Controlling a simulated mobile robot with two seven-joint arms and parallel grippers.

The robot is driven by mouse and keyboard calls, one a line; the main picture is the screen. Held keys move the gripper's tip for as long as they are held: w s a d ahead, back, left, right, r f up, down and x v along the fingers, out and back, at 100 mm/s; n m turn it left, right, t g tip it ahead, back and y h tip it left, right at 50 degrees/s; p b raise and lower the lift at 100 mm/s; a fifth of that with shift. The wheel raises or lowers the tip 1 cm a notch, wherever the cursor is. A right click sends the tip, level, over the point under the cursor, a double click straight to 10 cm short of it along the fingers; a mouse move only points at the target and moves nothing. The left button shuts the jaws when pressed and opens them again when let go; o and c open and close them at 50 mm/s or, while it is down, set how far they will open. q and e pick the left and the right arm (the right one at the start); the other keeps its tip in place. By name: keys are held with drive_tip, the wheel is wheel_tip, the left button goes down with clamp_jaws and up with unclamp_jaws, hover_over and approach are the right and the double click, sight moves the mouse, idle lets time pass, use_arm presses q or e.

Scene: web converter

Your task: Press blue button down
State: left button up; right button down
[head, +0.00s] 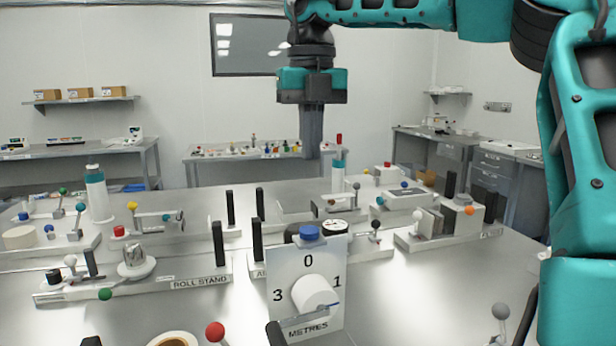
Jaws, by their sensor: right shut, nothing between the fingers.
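The blue button (309,232) is a small round blue cap on top of a white upright panel (308,262) marked 0, 1, 3 and METRES. A white roll or knob (314,294) sticks out of the panel's front. My right gripper (311,155) points straight down in the upper middle of the head view, its fingers together and empty. In the picture it is above the button and apart from it. How far behind or over the button it is, I cannot tell exactly. My left gripper is not in view.
A metal table (400,300) holds several fixtures. The roll stand (200,283) is left of the panel, with black posts and ball-tipped levers. A red ball lever (215,332) stands in front left. A grey ball lever (501,312) is at the right. Bare table lies right of the panel.

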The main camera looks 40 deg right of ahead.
wheel_tip(320, 180, up, 2)
drive_tip(key=shift+r, duration=0.1)
drive_tip(key=shift+w, duration=0.1)
idle(0.6)
